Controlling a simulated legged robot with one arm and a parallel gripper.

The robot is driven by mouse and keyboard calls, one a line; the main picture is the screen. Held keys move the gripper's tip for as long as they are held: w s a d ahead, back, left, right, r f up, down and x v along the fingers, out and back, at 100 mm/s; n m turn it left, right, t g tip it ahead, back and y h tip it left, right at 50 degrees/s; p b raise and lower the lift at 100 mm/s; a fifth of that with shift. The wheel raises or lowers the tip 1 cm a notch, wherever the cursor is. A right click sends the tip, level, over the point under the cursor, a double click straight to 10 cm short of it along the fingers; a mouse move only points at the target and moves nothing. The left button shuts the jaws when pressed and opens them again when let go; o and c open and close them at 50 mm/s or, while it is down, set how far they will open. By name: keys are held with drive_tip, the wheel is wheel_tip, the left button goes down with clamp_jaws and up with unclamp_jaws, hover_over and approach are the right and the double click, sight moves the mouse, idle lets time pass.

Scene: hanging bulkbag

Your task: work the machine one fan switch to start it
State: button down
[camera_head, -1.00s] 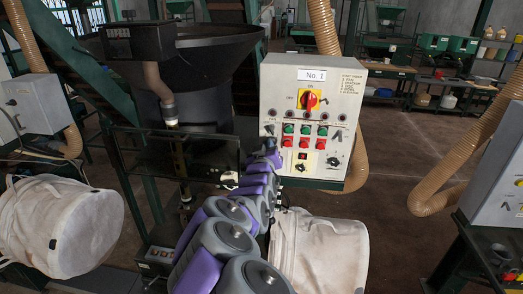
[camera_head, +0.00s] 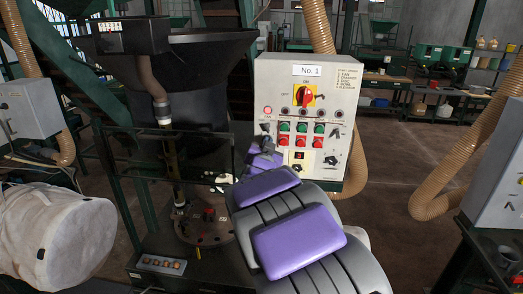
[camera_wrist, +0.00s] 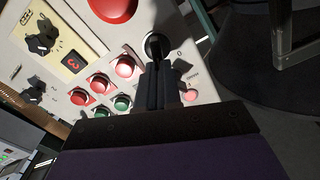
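The grey control box (camera_head: 345,140) marked "No. 1" faces me. It carries a red rotary switch (camera_head: 304,96) on a yellow plate. A black switch (camera_head: 265,127) sits at the box's left side, below a glowing red lamp (camera_head: 267,110). I take it as the fan switch, though its label is unreadable. It shows in the wrist view (camera_wrist: 155,45) as a black knob in a pale ring, beside a "0" mark. My gripper (camera_wrist: 160,70) has its dark fingers close together at this switch. They hide part of the knob, so I cannot tell whether they pinch it.
Green buttons (camera_head: 302,127) and red buttons (camera_head: 301,142) lie right beside the switch. A black hopper (camera_head: 205,90) stands left of the box. A tan hose (camera_head: 355,165) runs behind it. A white bulk bag (camera_head: 55,235) hangs at lower left. Another grey box (camera_head: 497,190) is at right.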

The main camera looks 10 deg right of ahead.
drive_tip(key=shift+d+f+m, duration=0.15)
drive_tip(key=shift+d+m, duration=0.1)
drive_tip(key=shift+m, duration=0.45)
drive_tip(key=shift+b, duration=0.35)
